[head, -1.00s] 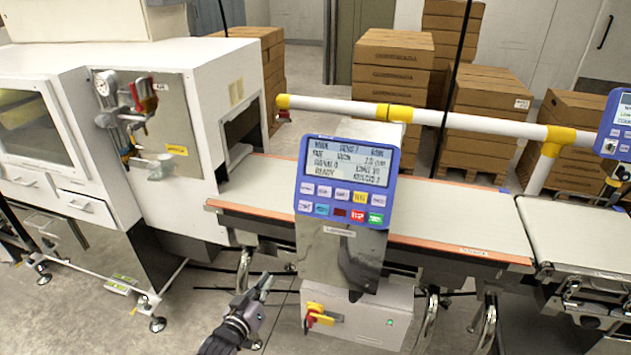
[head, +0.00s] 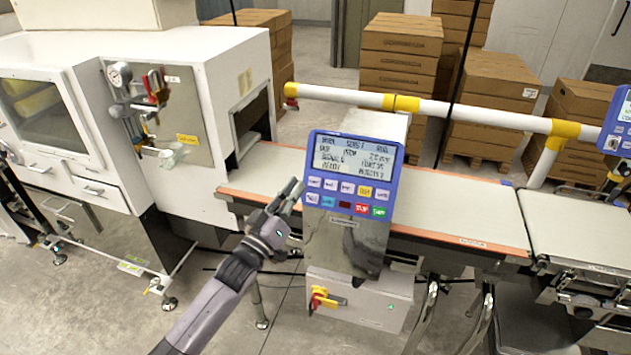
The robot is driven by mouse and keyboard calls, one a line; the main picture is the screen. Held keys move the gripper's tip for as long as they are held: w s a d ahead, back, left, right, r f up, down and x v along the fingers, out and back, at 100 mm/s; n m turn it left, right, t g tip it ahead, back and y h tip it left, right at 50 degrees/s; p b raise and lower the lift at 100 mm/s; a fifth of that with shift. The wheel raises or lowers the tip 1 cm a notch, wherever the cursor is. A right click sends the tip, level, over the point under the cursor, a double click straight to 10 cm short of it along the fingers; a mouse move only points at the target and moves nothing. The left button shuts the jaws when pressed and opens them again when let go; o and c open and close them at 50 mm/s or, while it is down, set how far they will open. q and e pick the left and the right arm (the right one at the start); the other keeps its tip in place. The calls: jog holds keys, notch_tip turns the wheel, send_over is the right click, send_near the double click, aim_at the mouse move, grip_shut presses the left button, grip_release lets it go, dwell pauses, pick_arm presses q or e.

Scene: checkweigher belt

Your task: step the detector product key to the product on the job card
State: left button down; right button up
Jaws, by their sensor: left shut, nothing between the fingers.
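The detector's blue control panel (head: 397,172) stands on a steel housing over the belt, in the middle of the head view. Its lit screen (head: 353,157) shows several lines of text too blurred to read surely. Below the screen are two rows of keys: white ones, a yellow key (head: 365,191), a red key (head: 361,208) and a green key (head: 380,211). My left gripper (head: 290,192) is shut and empty, just left of the panel's lower left keys. I cannot tell whether it touches the panel. I cannot make out a job card. My right gripper is not in view.
The conveyor belt (head: 455,216) runs left to right behind the panel. A white machine (head: 200,75) stands at left. A white and yellow rail (head: 470,112) runs behind the belt. A red and yellow switch (head: 322,298) sits below. Stacked cartons (head: 397,60) fill the back.

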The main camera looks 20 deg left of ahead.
aim_at(315, 182)
pick_arm(q)
jog(key=shift+f, duration=0.1)
jog(key=shift+w+d+f+b, duration=0.1)
jog(key=shift+w+f+b, duration=0.55)
jog(key=shift+w+b, duration=0.7)
jog(key=shift+w+a+f+b, duration=0.1)
jog(key=shift+w+f+b, duration=0.55)
jog(key=shift+w+b, duration=0.65)
jog(key=shift+w+d+f+b, duration=0.1)
jog(key=shift+w+f+b, duration=0.55)
jog(key=shift+w+b, duration=0.7)
jog(key=shift+w+f+b, duration=0.2)
jog(key=shift+w+b, duration=0.15)
jog(key=shift+b, duration=0.05)
